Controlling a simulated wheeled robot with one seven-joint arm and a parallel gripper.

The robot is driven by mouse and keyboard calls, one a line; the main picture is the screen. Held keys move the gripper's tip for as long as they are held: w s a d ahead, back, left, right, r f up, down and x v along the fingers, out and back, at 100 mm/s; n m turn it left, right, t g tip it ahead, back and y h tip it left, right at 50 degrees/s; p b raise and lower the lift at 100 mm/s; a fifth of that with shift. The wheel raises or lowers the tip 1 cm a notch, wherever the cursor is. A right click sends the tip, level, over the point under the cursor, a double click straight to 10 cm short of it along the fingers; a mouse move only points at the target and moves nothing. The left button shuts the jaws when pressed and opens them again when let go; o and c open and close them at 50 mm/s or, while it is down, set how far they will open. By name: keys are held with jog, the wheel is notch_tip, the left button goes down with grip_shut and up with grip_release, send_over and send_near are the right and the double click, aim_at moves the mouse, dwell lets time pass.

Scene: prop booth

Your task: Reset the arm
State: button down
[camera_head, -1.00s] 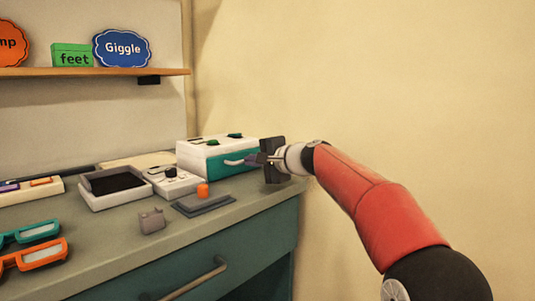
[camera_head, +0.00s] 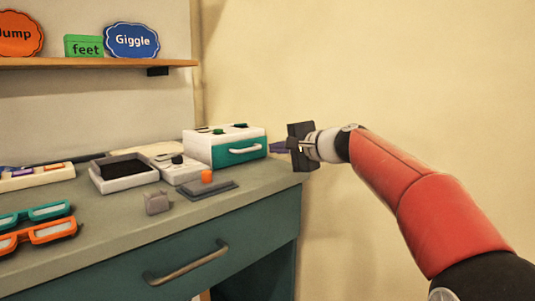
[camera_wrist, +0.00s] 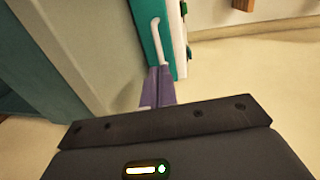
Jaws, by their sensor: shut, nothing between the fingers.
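My gripper (camera_head: 281,147) is at the right end of the counter, just right of a white box with a teal drawer front (camera_head: 234,153). Its purple-grey fingers point left toward the box and are shut with nothing between them. In the wrist view the closed fingers (camera_wrist: 158,86) show below the white handle (camera_wrist: 158,40) of the teal front. The fingertips look close to the handle; I cannot tell whether they touch it. In the head view a small gap shows between the fingers and the box. The drawer front looks flush with the box.
On the counter (camera_head: 110,232) stand a grey tray (camera_head: 124,185), a dark pad with an orange knob (camera_head: 208,190), a grey block (camera_head: 157,203) and orange glasses (camera_head: 40,233). A shelf (camera_head: 100,63) with word signs hangs above.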

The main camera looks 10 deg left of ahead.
jog(key=v, duration=0.5)
jog(key=s+d+f+n+g+h, duration=0.1)
jog(key=s+d+f+h, duration=0.3)
jog(key=s+f, duration=0.5)
jog(key=s+d+f+n+g+h, duration=0.1)
jog(key=s+d+f+n+h, duration=0.3)
jog(key=s+d+f, duration=0.4)
jog(key=s+d+f+n+g+h, duration=0.1)
jog(key=s+d+f+n+h, duration=0.1)
jog(key=s+d+f+h, duration=0.2)
jog(key=s+d+f, duration=0.1)
jog(key=s+f, duration=0.3)
jog(key=s, duration=0.3)
jog(key=s+d+f, duration=0.2)
jog(key=s+f, duration=0.2)
jog(key=s, duration=0.4)
jog(key=shift+g+b, duration=0.4)
